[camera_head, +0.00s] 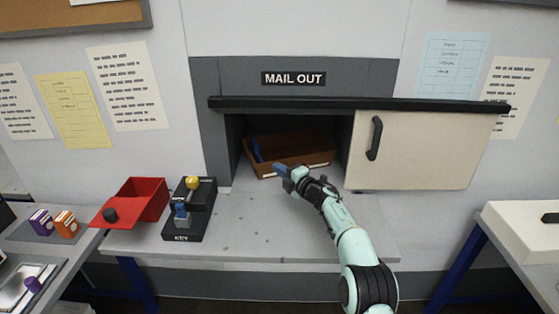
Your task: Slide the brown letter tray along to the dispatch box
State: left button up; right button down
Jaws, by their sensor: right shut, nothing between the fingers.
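The brown letter tray (310,160) sits inside the open recess under the MAIL OUT sign, tilted a little in the picture. Something blue shows at its left inside. My right gripper (281,170) is at the front edge of the tray, shut and empty, with its arm reaching in from the lower right. I cannot tell whether it touches the tray. The MAIL OUT opening (236,150) appears to be the dispatch box; its inside is dark. My left gripper is not in view.
The cream sliding door (425,150) with a black handle stands to the right of the opening. A black KEY box (203,213) with a yellow knob and a red open box (146,197) stand on the grey ledge (260,235) at left. The ledge's middle is clear.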

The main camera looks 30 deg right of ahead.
aim_at(307, 147)
jog(key=i+l, duration=0.9)
